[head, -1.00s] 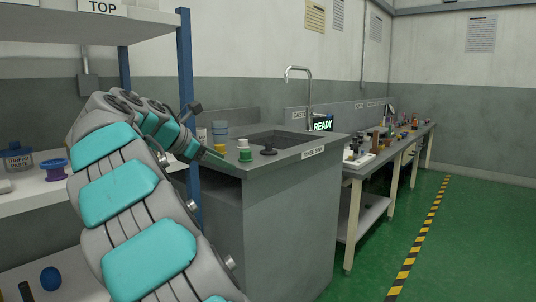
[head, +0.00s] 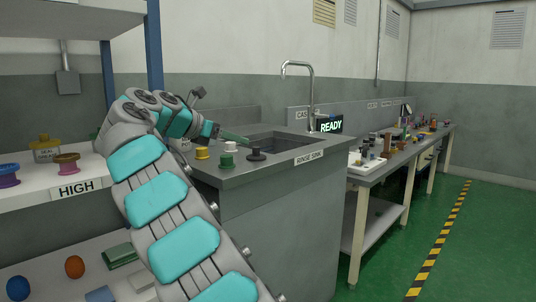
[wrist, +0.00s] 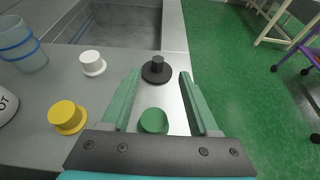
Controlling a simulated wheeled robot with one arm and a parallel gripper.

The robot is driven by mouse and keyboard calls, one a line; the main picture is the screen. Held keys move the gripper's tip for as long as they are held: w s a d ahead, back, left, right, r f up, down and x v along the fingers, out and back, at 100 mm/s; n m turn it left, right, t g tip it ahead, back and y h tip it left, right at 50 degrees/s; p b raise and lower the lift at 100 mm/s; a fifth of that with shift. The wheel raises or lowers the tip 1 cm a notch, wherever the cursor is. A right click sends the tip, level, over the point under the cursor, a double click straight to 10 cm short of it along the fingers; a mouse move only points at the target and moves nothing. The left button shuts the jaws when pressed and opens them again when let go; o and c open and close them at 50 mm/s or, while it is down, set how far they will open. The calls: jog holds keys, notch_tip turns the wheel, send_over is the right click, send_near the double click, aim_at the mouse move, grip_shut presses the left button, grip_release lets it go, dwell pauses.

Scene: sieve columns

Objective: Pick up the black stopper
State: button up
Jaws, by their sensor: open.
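The black stopper (wrist: 157,71), a flat disc with a short knob, stands upright on the grey rinse sink counter near its front edge. In the head view the black stopper (head: 256,154) is just right of the green and white stoppers. My gripper (wrist: 159,74) is open in the wrist view, with its two green fingers pointing toward the black stopper. The stopper lies ahead, between the lines of the fingertips, and nothing is held. In the head view my gripper (head: 246,139) hangs over the counter close to the stopper; its fingers are small there.
A green stopper (wrist: 153,121) lies below the space between the fingers. A yellow stopper (wrist: 67,117), a white stopper (wrist: 92,64) and a clear cup with blue bands (wrist: 20,45) stand left. The sink basin (wrist: 115,25) is beyond; the counter drops to green floor (wrist: 235,60) on the right.

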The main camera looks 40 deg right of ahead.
aim_at(255, 147)
jog(key=x, duration=0.3)
jog(key=shift+d+b, duration=0.15)
jog(key=shift+b, duration=0.2)
jog(key=x, duration=0.2)
jog(key=b+x, duration=0.1)
jog(key=x, duration=0.2)
jog(key=shift+w+f+b, duration=0.2)
jog(key=shift+f+b, duration=0.1)
jog(key=shift+f, duration=0.05)
grip_shut()
